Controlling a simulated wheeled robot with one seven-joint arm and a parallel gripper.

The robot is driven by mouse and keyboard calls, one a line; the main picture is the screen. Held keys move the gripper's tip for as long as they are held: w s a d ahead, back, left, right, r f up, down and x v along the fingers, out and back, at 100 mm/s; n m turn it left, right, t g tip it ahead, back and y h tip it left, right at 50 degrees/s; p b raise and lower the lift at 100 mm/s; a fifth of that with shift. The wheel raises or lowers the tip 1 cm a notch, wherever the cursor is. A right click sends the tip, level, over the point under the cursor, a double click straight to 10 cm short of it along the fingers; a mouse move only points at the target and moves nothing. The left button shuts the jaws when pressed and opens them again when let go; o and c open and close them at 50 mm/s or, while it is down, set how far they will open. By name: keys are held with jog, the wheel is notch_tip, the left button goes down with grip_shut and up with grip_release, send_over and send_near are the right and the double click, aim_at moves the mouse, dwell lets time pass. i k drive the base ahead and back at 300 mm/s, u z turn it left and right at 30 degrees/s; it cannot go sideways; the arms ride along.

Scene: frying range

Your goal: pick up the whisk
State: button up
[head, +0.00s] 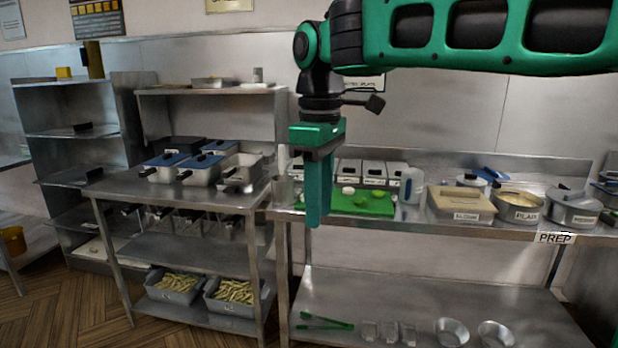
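I cannot make out a whisk anywhere in the head view. My gripper (316,218) hangs pointing down from my green arm, in front of the left end of the prep table (420,222). Its fingers are seen edge-on and overlap, so their spacing is hidden. No object shows below the fingertips. The gripper covers part of the green cutting board (372,203) and what stands behind it.
Lidded containers (461,202) and pots (518,205) crowd the table's right side. Green-handled tongs (325,321) and metal bowls (452,331) lie on its lower shelf. A steel rack (180,183) with blue-lidded pans (163,167) stands left. Wooden floor shows at lower left.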

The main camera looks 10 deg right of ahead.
aim_at(281, 148)
jog(key=z, duration=0.35)
jog(key=i, duration=2.2)
jog(key=u, duration=0.8)
